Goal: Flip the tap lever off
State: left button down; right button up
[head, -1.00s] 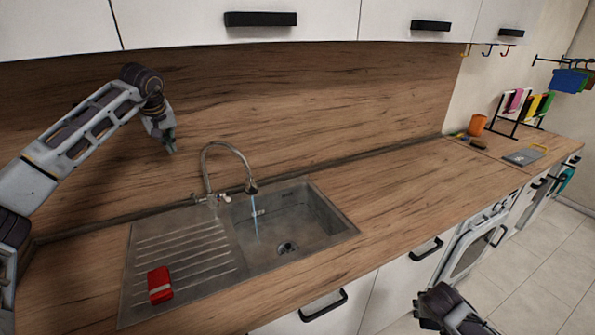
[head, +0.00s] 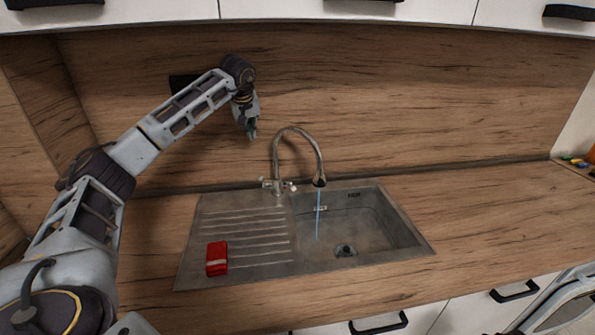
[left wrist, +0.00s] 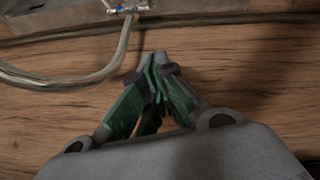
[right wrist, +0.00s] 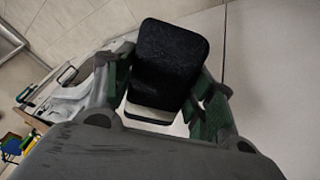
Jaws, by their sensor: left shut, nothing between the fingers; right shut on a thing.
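The tap (head: 279,158) has a tall curved spout and stands behind the sink, with a stream of water (head: 318,212) falling from its end into the basin. At its base is a valve body with small handles (head: 280,187); which of them is the lever is too small to tell. My left gripper (head: 251,132) is shut and empty, up and to the left of the spout, apart from it. In the left wrist view the closed fingers (left wrist: 158,68) are below the tap base (left wrist: 127,8). My right gripper (right wrist: 165,85) is shut on a black block (right wrist: 170,60), seen only in the right wrist view.
The steel sink (head: 395,238) has its basin at right and a ribbed drainer at left. A red and white sponge-like item (head: 217,258) lies on the drainer. Upper cabinets hang above the wooden splashback (head: 420,110).

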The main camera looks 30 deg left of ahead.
pick_arm(q)
jog(key=shift+w+f+b, duration=0.1)
jog(key=shift+f+b, duration=2.1)
jog(key=shift+f, duration=0.25)
notch_tip(320, 180, down, 11)
jog(key=w, duration=0.2)
jog(key=shift+f, duration=0.2)
jog(key=shift+f, duration=0.1)
